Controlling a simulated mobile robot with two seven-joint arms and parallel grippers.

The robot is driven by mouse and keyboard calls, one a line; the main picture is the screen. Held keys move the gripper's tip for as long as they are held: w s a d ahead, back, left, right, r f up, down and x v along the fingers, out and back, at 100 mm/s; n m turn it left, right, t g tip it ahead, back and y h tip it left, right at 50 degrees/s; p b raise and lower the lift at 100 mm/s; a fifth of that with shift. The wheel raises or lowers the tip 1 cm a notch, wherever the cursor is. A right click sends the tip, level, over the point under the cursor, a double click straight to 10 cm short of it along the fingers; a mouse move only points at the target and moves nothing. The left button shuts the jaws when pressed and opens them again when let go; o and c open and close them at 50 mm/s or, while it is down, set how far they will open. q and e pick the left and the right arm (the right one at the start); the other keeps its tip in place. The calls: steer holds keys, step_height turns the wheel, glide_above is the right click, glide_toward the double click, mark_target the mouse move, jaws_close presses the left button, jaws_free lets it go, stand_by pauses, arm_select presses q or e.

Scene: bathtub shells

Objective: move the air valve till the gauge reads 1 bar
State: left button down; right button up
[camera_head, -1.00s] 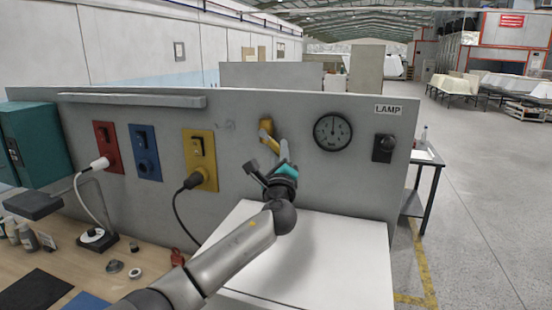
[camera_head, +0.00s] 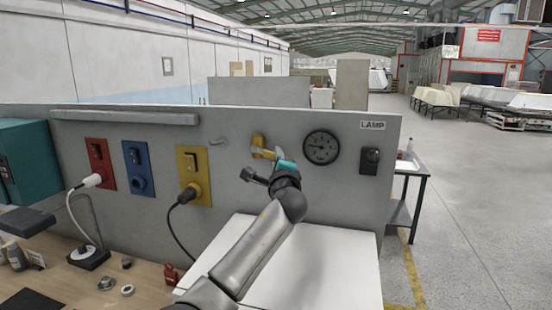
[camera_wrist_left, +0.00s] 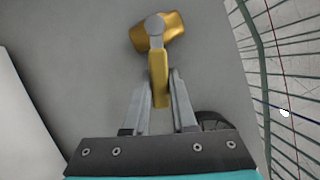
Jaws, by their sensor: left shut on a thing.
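The air valve (camera_head: 257,141) is a yellow fitting on the grey panel, and its yellow lever (camera_head: 264,153) points to the right, slightly downward. My left gripper (camera_head: 279,157) is shut on the lever's free end. The left wrist view shows the valve body (camera_wrist_left: 157,30) and the lever (camera_wrist_left: 159,78) between the two grey fingers of my left gripper (camera_wrist_left: 160,100). The round black-rimmed gauge (camera_head: 321,147) is right of the valve. Its needle lies nearly level, pointing left; the figures are too small to read. My right gripper is out of view.
Red (camera_head: 101,163), blue (camera_head: 139,167) and yellow (camera_head: 193,175) socket plates are on the panel to the left. A black lamp switch (camera_head: 370,161) is right of the gauge. A white-topped surface (camera_head: 335,265) lies below my left arm.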

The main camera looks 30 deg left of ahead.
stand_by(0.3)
arm_select(q)
steer(key=c, duration=0.7)
jaws_free()
steer(key=b+v, duration=0.2)
steer(key=v, duration=1.3)
steer(key=shift+s+d, duration=0.1)
steer(key=shift+d, duration=0.05)
